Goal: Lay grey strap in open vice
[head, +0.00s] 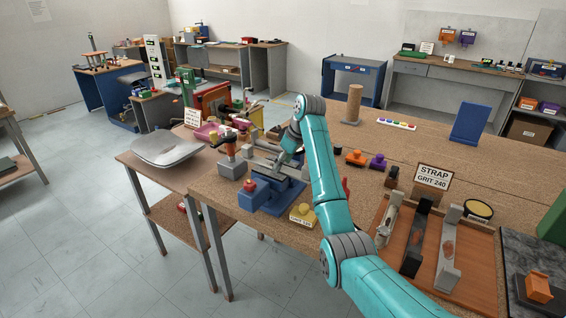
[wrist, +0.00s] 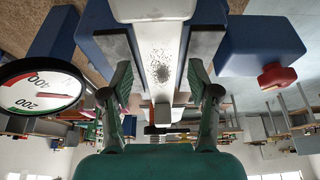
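The blue vice (head: 283,196) stands at the bench's near left edge; its blue body (wrist: 260,42) also shows in the wrist view. A pale grey strap (wrist: 165,50) with a dark speckled patch runs lengthwise between the vice's two grey jaws (wrist: 205,45). Narrow gaps seem to show along its sides. My gripper (wrist: 160,82) has its fingers apart, one on each side of the strap, with visible space to it. In the head view my gripper (head: 287,158) is over the vice, its fingertips mostly hidden by my arm. Whether the strap rests on the vice's bottom is unclear.
A round dial (wrist: 40,88) and a red knob (wrist: 276,76) flank the vice. A grey seat shell (head: 167,148) lies left. The bench's middle has free room.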

